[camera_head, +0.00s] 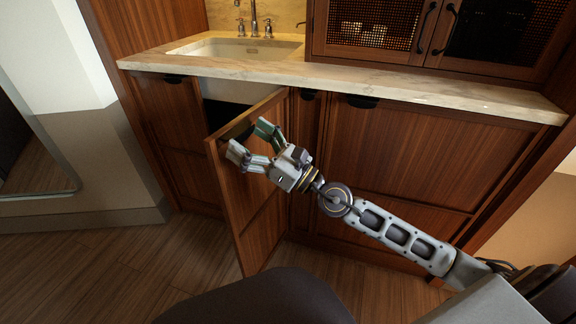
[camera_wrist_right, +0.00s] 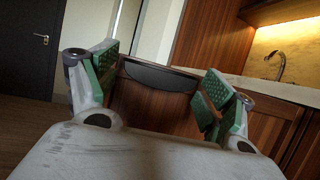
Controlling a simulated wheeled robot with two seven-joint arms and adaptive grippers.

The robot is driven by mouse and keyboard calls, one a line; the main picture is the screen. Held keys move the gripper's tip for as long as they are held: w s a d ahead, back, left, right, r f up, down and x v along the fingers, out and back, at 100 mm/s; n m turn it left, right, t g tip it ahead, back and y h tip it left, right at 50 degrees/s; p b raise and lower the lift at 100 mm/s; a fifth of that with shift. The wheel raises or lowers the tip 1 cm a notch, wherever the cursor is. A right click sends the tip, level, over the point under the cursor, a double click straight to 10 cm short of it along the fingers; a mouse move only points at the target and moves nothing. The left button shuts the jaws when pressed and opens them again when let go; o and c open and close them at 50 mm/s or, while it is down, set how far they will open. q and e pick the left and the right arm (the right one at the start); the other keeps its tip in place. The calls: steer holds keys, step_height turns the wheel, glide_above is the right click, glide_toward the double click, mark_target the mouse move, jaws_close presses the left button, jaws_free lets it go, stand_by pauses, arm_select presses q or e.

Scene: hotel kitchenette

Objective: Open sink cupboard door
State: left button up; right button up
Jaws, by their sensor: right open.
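The sink cupboard door (camera_head: 262,215) is brown wood and stands partly open, swung out from its right side below the sink. A dark opening (camera_head: 222,112) shows behind it. My right gripper (camera_head: 249,139) is open at the upper part of the door, in front of its outer face near the free edge. In the right wrist view the dark handle (camera_wrist_right: 160,77) at the door's top lies between the two spread green-padded fingers (camera_wrist_right: 157,85). Whether the fingers touch the door I cannot tell. My left gripper is not in view.
A pale counter (camera_head: 400,85) with a sink (camera_head: 235,48) and tap (camera_head: 254,18) runs above the cupboards. Closed cupboard fronts (camera_head: 400,165) stand right of the door. Wooden floor (camera_head: 130,255) is free at the left. A dark rounded shape (camera_head: 260,300) fills the bottom.

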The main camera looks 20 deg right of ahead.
steer(key=shift+v, duration=1.65)
steer(key=v, duration=0.7)
stand_by(0.6)
steer(key=shift+d, duration=0.1)
stand_by(0.5)
